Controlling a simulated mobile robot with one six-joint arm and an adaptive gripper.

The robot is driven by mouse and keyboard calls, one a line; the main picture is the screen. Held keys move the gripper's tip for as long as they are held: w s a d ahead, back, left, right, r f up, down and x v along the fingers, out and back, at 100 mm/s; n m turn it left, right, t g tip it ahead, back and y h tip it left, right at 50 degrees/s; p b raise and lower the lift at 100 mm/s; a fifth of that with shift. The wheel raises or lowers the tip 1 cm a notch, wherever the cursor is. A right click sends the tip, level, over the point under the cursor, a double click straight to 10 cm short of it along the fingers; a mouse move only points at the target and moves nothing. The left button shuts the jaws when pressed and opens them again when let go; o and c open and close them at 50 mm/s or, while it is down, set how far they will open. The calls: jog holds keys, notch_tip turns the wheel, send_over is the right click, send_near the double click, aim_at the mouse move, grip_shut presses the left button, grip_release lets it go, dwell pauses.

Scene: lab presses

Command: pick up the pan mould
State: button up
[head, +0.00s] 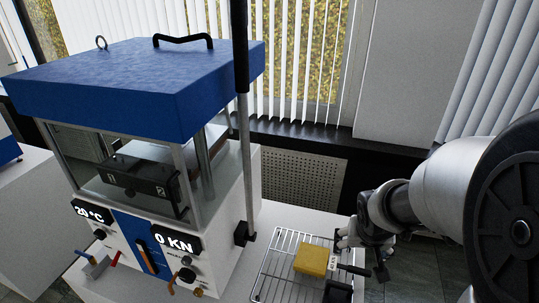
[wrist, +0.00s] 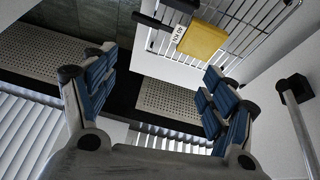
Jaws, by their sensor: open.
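The pan mould appears to be the yellow block (head: 311,259) with a pale lettered tag and dark bars at its right end. It lies on a wire rack (head: 263,286) on the white bench. In the wrist view the yellow block (wrist: 202,40) shows at the upper right, beyond the right finger, with its tag and dark bars on its left. My gripper (head: 362,252) is just right of the block, above the rack's right side. In the wrist view my gripper (wrist: 155,65) has its blue-padded fingers wide apart, with nothing between them.
A blue-topped press (head: 150,180) with glass sides stands left of the rack. Its upright dark lever (head: 243,110) rises between press and rack. A dark block (head: 337,291) sits at the rack's front right. A perforated radiator panel (head: 300,175) and window blinds are behind.

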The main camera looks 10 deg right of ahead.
jog(key=shift+o, duration=1)
jog(key=w+d+f+m, duration=0.1)
jog(key=d+f, duration=0.5)
jog(key=f, duration=0.3)
jog(key=shift+w+p, duration=0.15)
jog(key=shift+p, duration=0.3)
jog(key=b, duration=0.7)
send_over(360, 273)
jog(key=s+a, duration=0.2)
notch_tip(360, 273, down, 11)
jog(key=shift+s+d+b+x, duration=0.1)
jog(key=shift+b+x, duration=0.9)
jog(key=shift+x, duration=0.65)
jog(key=shift+s+d+b+x, duration=0.15)
jog(key=shift+b+x, duration=0.8)
jog(key=shift+x, duration=0.7)
jog(key=shift+r, duration=0.1)
jog(key=shift+c, duration=0.4)
jog(key=c, duration=1.3)
